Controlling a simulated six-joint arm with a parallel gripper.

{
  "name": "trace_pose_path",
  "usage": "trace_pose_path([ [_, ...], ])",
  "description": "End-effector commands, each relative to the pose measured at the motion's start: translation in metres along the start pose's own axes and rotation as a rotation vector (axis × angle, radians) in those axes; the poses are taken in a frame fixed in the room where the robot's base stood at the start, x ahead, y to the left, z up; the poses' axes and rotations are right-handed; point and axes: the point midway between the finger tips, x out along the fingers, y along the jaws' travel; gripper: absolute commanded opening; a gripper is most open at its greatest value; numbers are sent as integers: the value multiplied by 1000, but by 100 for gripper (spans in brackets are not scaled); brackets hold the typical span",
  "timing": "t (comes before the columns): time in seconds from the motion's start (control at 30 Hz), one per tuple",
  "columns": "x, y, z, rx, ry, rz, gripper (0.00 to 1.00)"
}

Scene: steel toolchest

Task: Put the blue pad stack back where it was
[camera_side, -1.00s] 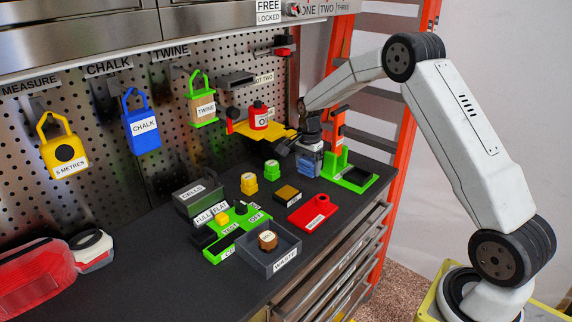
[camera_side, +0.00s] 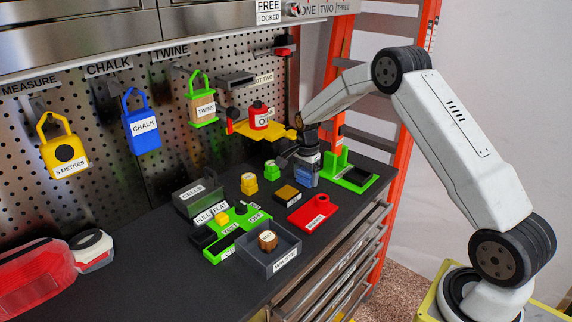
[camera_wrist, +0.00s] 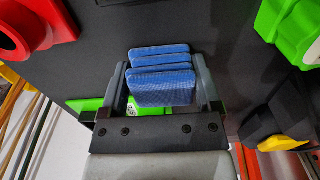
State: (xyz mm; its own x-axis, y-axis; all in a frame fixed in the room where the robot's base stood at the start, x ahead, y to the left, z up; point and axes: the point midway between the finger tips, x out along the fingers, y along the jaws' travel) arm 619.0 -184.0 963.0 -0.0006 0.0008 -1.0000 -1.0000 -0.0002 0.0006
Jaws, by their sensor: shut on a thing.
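The blue pad stack (camera_side: 306,176) is in my gripper (camera_side: 305,157), just above the bench top; whether it touches the bench I cannot tell. In the wrist view the blue pads (camera_wrist: 161,72) sit between the two dark fingers of my gripper (camera_wrist: 161,88), which is shut on them. The pads look like several thin blue slabs lying close together. A green holder (camera_side: 360,181) with an upright post and a dark recess stands just right of the stack.
A black-and-yellow block (camera_side: 286,194) and a red tray (camera_side: 312,213) lie in front of the stack. A yellow weight (camera_side: 249,184) stands to the left. A yellow shelf (camera_side: 280,133) with a red can (camera_side: 258,116) juts out behind. A grey waste bin (camera_side: 285,262) is near the front edge.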

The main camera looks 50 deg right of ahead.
Motion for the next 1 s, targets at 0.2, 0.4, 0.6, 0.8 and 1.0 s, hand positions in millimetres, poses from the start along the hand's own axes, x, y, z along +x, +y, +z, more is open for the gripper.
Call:
trace_pose_path([
  [0.2, 3, 0, 0, 0, 0, 0, 26],
  [0.4, 2, 0, 0, 0, 0, 0, 100],
  [0.6, 1, 0, 0, 0, 0, -1, 100],
  [0.8, -10, -1, 0, 0, 1, -3, 100],
  [1.0, -34, 0, 0, 0, 1, -3, 100],
])
